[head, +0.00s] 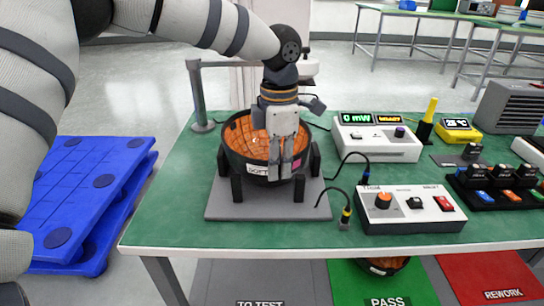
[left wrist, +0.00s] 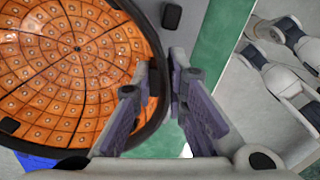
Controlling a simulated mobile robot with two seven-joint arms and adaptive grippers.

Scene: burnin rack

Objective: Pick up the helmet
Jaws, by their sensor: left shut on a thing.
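The helmet (head: 240,137) is an upturned black shell with an orange tiled lining. It sits among black posts on a grey base plate (head: 228,209) on the green table. My left gripper (head: 281,170) reaches down from above to the helmet's near rim, right of its white label, and is shut on it. In the left wrist view the orange lining (left wrist: 62,75) fills the left side, and the dark rim runs between the fingers of my left gripper (left wrist: 160,108). The fingers hide part of the rim.
White instrument boxes (head: 378,152) and a control box with knobs (head: 410,222) stand right of the stand, with cables between. Another dark helmet (head: 383,268) lies below on the green PASS mat (head: 405,288). A red REWORK mat (head: 490,275) and blue pallets (head: 85,200) are on the floor.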

